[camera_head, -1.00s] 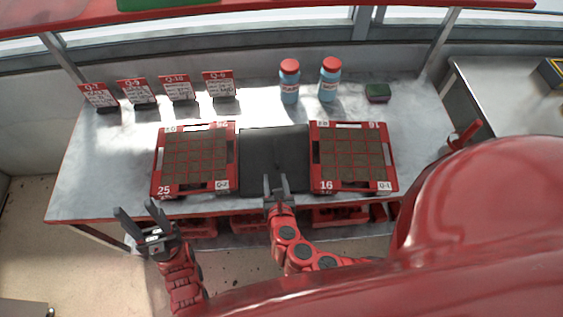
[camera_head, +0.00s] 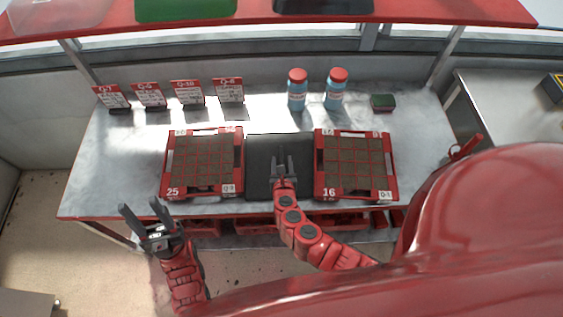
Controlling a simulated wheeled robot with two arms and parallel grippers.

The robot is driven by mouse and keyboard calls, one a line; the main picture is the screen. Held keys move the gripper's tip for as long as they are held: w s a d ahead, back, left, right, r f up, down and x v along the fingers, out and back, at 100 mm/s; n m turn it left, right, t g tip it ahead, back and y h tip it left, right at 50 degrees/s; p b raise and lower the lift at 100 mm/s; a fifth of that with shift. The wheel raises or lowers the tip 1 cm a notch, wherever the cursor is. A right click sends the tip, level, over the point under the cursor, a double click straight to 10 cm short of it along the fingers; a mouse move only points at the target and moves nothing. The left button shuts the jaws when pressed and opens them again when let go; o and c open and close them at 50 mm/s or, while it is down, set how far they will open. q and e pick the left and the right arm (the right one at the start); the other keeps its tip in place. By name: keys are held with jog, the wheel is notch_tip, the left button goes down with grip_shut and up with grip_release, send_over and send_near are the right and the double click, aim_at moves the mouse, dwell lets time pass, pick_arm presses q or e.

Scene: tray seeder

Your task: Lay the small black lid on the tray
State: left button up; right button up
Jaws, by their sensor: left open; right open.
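A flat black panel (camera_head: 262,153) lies on the table between two red trays; I cannot tell whether it is the lid or a mat. Another flat black piece (camera_head: 322,5) shows on the red overhead shelf, cut off by the top edge. The left tray (camera_head: 166,165), marked 25, and the right tray (camera_head: 393,165), marked 16, hold brown cells and look uncovered. My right gripper (camera_head: 284,163) is open and empty over the black panel; contact cannot be told. My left gripper (camera_head: 141,212) is open and empty, in front of the table's left front edge.
The red shelf (camera_head: 430,12) also carries a green piece (camera_head: 185,9) and a clear one (camera_head: 60,14).

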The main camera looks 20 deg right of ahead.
aim_at(281, 155)
jog(key=shift+w+d, duration=0.15)
jog(key=shift+w, duration=0.3)
jog(key=shift+p+x, duration=0.4)
jog(key=shift+x, duration=1.85)
jog(key=shift+c, duration=0.2)
grip_shut()
